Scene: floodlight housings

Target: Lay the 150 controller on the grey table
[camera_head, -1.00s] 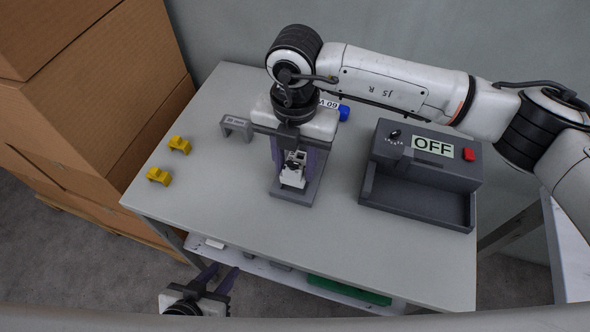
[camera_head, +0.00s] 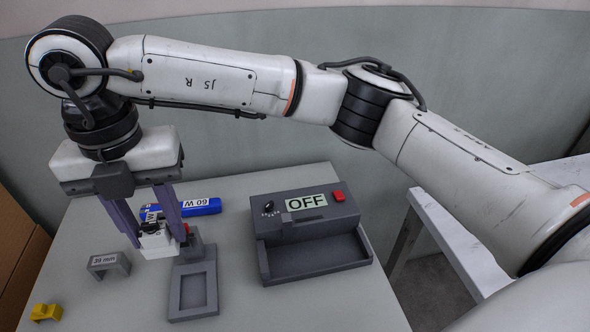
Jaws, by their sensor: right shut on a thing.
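My right gripper (camera_head: 146,236) points down with its two purple fingers shut on a small white block with dark parts on top (camera_head: 156,244), likely the 150 controller; its number cannot be read. The fingers hide part of it. It is held just left of the grey cradle (camera_head: 194,312), whose rectangular recess looks empty. Whether the block touches the grey table (camera_head: 235,313) cannot be told. My left gripper is not in view.
A blue cylinder marked 60 W (camera_head: 206,207) lies behind the held block. A grey tester reading OFF (camera_head: 308,226) stands right of the cradle. A grey 38 mm gauge (camera_head: 108,264) and a yellow clip (camera_head: 47,312) are at left. Front-right tabletop is clear.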

